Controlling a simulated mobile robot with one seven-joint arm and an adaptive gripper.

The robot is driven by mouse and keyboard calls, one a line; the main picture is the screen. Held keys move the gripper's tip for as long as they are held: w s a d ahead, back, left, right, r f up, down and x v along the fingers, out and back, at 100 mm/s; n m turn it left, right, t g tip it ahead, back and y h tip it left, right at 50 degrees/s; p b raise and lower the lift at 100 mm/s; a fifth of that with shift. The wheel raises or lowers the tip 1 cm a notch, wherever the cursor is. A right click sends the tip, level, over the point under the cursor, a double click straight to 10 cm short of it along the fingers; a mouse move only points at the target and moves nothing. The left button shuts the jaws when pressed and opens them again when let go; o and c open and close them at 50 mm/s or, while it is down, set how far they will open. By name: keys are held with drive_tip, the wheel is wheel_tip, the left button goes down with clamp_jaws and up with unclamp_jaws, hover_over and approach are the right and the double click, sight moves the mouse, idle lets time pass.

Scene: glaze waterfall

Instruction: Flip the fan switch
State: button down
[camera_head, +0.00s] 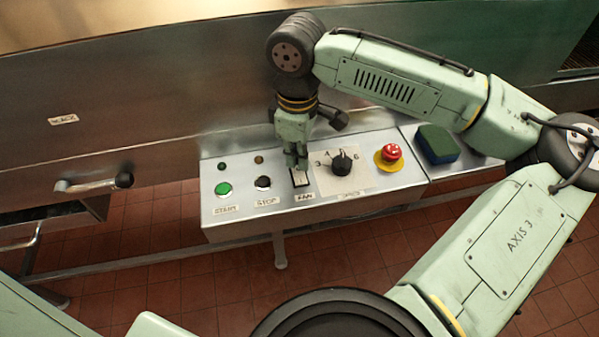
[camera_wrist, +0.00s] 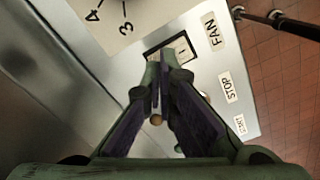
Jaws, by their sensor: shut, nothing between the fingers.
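The fan switch (camera_head: 298,177) is a light rocker in a dark frame on the metal control panel (camera_head: 236,229), above the FAN label. It also shows in the wrist view (camera_wrist: 184,49), marked with a line and partly covered by my fingers. My gripper (camera_head: 298,166) points down at the switch from above, its fingers shut and empty. In the wrist view the closed fingertips (camera_wrist: 160,62) are right at the switch's frame. I cannot tell whether they touch it.
Left of the switch are a black STOP button (camera_head: 263,183) and a green START button (camera_head: 223,189). To the right are a rotary dial (camera_head: 342,163) and a red emergency button (camera_head: 391,152). A blue-green block (camera_head: 437,144) lies farther right. A handle (camera_head: 85,186) juts out at left.

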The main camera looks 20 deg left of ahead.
sight(298, 170)
drive_tip(key=shift+f+b, duration=0.4)
drive_tip(key=shift+f, duration=0.45)
drive_tip(key=shift+r, duration=0.1)
wheel_tip(298, 170, up, 5)
drive_tip(key=p, duration=0.4)
drive_tip(key=shift+f+p, duration=0.2)
drive_tip(key=shift+p, duration=0.15)
drive_tip(key=shift+r+p, duration=0.6)
drive_tip(key=shift+r, duration=0.55)
